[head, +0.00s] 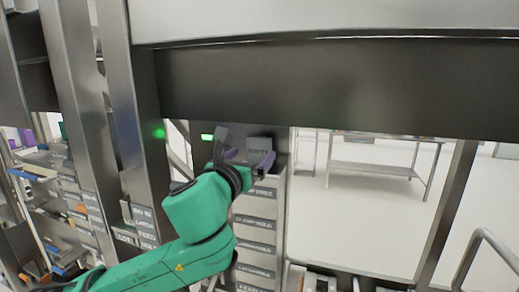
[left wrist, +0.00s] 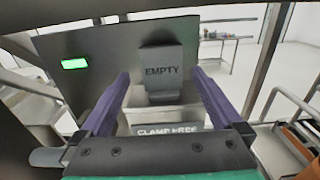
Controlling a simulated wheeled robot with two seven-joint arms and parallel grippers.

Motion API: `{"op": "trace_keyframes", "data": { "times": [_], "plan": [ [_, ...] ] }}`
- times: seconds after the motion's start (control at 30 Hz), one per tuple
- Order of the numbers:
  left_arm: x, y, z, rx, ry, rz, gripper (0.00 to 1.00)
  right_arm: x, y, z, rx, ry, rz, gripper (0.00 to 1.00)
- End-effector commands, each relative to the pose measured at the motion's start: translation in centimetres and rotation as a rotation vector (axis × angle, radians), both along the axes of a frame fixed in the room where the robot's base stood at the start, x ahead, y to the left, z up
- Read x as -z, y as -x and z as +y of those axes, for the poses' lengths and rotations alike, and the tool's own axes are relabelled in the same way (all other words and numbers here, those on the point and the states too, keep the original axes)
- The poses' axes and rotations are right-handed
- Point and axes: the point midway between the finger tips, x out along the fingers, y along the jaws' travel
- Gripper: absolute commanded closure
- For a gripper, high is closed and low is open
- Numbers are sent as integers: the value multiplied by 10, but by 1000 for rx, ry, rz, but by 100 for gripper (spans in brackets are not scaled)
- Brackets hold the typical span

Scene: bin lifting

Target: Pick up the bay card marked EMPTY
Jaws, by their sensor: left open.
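The grey bay card marked EMPTY (left wrist: 162,58) stands upright in front of a dark metal panel in the left wrist view. In the head view the card (head: 261,145) shows just beyond my left gripper (head: 249,159). The gripper is open; in the left wrist view its two purple fingers (left wrist: 160,76) point toward the card, one on each side of it in the picture. I cannot tell whether they reach level with it. Nothing is seen held. My right gripper is not in view.
A green light (left wrist: 75,63) glows on the panel (left wrist: 110,45) left of the card. A CLAMP FREE label (left wrist: 168,129) sits below the card. A wide steel beam (head: 330,85) crosses above my arm, with a steel post (head: 135,120) at left. A metal table (head: 375,168) stands farther back.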

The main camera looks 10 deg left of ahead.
Motion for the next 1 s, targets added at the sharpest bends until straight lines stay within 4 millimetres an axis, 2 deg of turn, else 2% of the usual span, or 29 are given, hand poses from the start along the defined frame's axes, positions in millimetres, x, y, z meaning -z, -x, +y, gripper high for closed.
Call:
{"op": "trace_keyframes", "data": {
  "times": [0.23,0.3,0.4,0.57,0.67,0.7,0.8,1.0],
  "plan": [
    [-2,-39,-6,0,2,5,0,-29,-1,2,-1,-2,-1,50],
    [0,-51,-7,-1,1,2,0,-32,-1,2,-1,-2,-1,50],
    [3,-59,-7,0,0,1,0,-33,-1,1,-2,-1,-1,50],
    [5,-59,-7,0,0,0,0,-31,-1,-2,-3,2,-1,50],
    [4,-59,-7,0,0,0,34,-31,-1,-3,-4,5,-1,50],
    [4,-59,-7,0,0,0,50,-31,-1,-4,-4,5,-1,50],
    [4,-59,-7,0,1,-1,81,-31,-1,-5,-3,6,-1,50],
    [4,-59,-7,0,1,-1,81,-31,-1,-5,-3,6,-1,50]
  ]
}}
